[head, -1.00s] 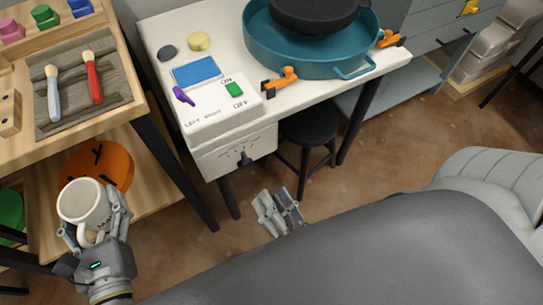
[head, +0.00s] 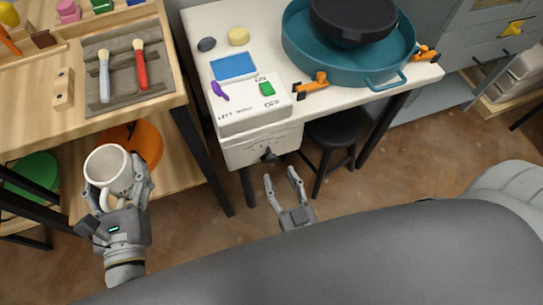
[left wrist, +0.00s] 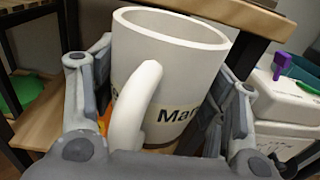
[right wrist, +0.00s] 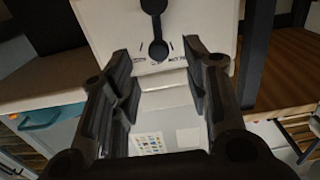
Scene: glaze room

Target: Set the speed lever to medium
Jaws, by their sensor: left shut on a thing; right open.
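The speed lever (head: 268,154) is a black lever on the front face of the white control box (head: 238,148), below the table top. In the right wrist view the lever (right wrist: 157,30) stands in front of a printed scale, whose words are too small to read. My right gripper (head: 281,177) is open and empty, just below and in front of the lever. In the right wrist view its fingers (right wrist: 156,52) frame the lever's end, apart from it. My left gripper (head: 117,186) is shut on a white mug (head: 107,163), whose label (left wrist: 180,113) partly shows.
On the box are a purple switch (head: 219,90) and a green switch (head: 267,89). A teal basin (head: 350,66) with orange clamps stands on the table (head: 205,22). A black stool (head: 335,130) is under it. A wooden workbench (head: 30,120) stands at left.

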